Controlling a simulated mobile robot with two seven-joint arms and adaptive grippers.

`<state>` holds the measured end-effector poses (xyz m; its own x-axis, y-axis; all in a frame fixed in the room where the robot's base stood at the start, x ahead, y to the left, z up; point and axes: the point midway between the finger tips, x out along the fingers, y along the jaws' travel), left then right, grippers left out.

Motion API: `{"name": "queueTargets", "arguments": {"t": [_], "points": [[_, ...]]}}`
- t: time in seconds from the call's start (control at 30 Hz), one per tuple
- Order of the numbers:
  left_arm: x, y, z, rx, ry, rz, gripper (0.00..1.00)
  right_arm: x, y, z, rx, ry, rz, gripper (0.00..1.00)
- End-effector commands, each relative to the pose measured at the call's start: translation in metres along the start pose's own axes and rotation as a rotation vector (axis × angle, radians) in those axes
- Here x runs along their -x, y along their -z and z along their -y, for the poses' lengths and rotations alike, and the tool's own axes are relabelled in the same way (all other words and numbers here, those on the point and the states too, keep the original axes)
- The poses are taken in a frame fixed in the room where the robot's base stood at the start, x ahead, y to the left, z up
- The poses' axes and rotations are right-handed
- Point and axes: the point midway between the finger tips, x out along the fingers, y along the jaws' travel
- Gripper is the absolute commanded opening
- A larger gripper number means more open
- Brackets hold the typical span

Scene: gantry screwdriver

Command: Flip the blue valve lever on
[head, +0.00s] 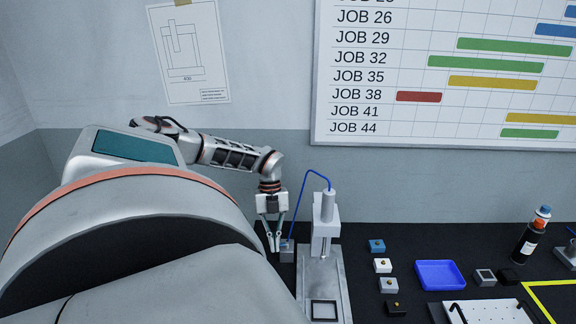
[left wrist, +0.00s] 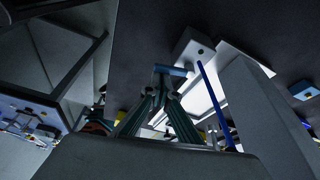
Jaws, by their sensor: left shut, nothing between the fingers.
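The valve is a small grey block (head: 287,253) on the dark bench, left of the screwdriver stand, and it also shows in the left wrist view (left wrist: 193,47). Its blue lever (left wrist: 172,70) sticks out sideways from the block in the left wrist view; in the head view I cannot make it out. My left gripper (head: 274,247) points down beside the valve, shut and empty. In the left wrist view its fingertips (left wrist: 165,88) are close to the lever; I cannot tell whether they touch it. My right gripper is not in view.
A blue hose (head: 299,205) rises from the valve to the screwdriver (head: 326,207) on its metal stand (head: 338,275). To the right are small blocks, a blue tray (head: 457,265) and a dark bottle (head: 531,238). The wall stands behind the bench.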

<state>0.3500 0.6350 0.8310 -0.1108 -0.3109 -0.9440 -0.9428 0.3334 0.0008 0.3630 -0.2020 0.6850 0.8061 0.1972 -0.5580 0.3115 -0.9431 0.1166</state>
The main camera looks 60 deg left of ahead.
Motion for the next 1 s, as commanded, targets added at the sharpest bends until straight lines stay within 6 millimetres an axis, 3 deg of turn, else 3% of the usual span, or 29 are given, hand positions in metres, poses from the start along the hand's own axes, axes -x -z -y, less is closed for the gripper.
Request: {"name": "queueTargets", "arguments": {"t": [0.2, 1.0], "points": [[0.002, -0.006, -0.006, -0.125, -0.042, 0.0, 0.0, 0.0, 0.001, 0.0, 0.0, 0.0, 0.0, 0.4], [0.004, -0.013, -0.008, -0.116, -0.04, 0.004, 0.0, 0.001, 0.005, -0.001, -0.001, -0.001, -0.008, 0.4]]}}
